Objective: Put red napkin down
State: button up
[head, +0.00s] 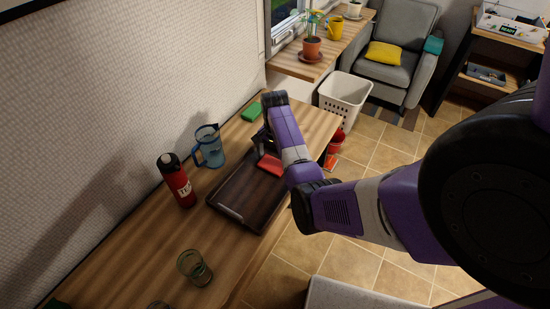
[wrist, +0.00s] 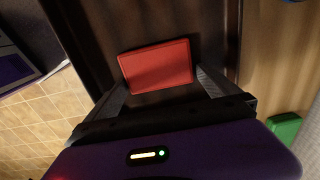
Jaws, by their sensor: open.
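The red napkin (head: 271,165) is a flat red rectangle lying on a dark brown tray (head: 226,206) on the wooden table. In the wrist view the red napkin (wrist: 157,66) lies flat on the dark surface, just beyond and partly between the two fingertips. My gripper (head: 262,145) is low over the far end of the tray. In the wrist view my gripper (wrist: 161,88) has its fingers spread wide, one on each side of the napkin's near part. I cannot tell whether either finger touches it.
A red bottle (head: 177,182), a blue pitcher (head: 209,148) and a green glass (head: 194,268) stand on the wooden table (head: 145,258) left of and in front of the tray. A green block-like item (head: 251,112) lies near the far wall side. A white basket (head: 344,98) stands on the floor beyond.

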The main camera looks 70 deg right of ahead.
aim_at(275, 161)
notch_tip(275, 161, up, 12)
jog(key=shift+r, duration=0.15)
dwell(0.3)
jog(key=shift+b, duration=0.3)
